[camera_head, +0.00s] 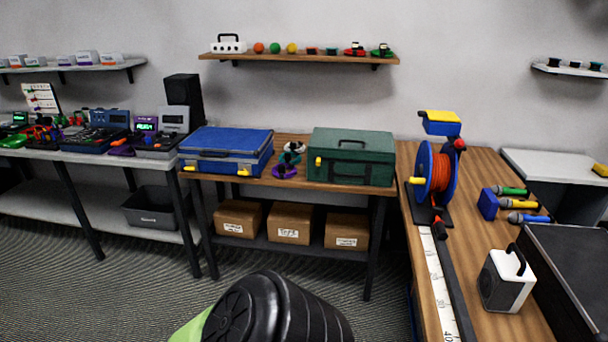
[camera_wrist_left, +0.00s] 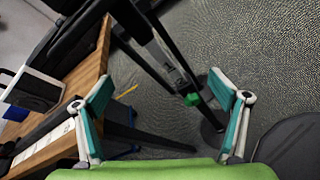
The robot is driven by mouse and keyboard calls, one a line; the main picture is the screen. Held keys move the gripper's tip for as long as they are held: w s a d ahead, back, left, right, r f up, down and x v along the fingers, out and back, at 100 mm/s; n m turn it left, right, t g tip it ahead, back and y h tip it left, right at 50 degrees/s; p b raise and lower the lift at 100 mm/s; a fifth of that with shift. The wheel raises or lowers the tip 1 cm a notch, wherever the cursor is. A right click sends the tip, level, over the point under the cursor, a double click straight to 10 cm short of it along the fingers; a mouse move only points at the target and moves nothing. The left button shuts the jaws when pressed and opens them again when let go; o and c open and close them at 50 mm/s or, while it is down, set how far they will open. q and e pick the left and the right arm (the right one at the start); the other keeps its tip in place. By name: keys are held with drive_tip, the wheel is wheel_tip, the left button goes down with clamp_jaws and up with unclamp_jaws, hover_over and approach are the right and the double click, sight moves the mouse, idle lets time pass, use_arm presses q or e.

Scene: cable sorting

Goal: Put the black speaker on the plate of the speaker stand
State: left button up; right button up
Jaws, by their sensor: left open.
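A tall black speaker (camera_head: 184,98) stands upright at the back right of the left table in the head view. In the left wrist view, a dark pole with a green knob, apparently the speaker stand (camera_wrist_left: 172,62), rises from the carpet beyond my fingers. I cannot make out its plate for sure. My left gripper (camera_wrist_left: 160,93) is open, its teal-padded fingers wide apart with nothing between them. It is far from the black speaker. Part of my own arm shows at the bottom of the head view. My right gripper is in neither view.
A blue case (camera_head: 228,142) and a green case (camera_head: 351,157) lie on the middle table. The right table holds a cable reel (camera_head: 438,172), microphones and a white box with a handle (camera_head: 507,281). Electronics crowd the left table. Carpet (camera_head: 120,290) in front is open.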

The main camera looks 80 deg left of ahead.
use_arm(q)
drive_tip(key=s+f+m+g+y, duration=0.15)
drive_tip(key=s+f+m, duration=0.3)
drive_tip(key=f, duration=0.55)
drive_tip(key=s+f+m+g, duration=0.3)
drive_tip(key=f+m, duration=0.2)
drive_tip(key=f, duration=0.5)
drive_tip(key=s+f+m+g+y, duration=0.1)
drive_tip(key=s+f+m+g, duration=0.3)
drive_tip(key=f, duration=0.7)
drive_tip(key=s+a+f+m+g+y, duration=0.2)
drive_tip(key=s+a+f+m, duration=0.4)
drive_tip(key=s+f+m, duration=0.6)
drive_tip(key=s+m+g, duration=0.1)
drive_tip(key=s+m, duration=0.1)
drive_tip(key=m, duration=0.1)
drive_tip(key=shift+a, duration=0.15)
drive_tip(key=shift+f+g, duration=0.1)
drive_tip(key=shift+g, duration=0.15)
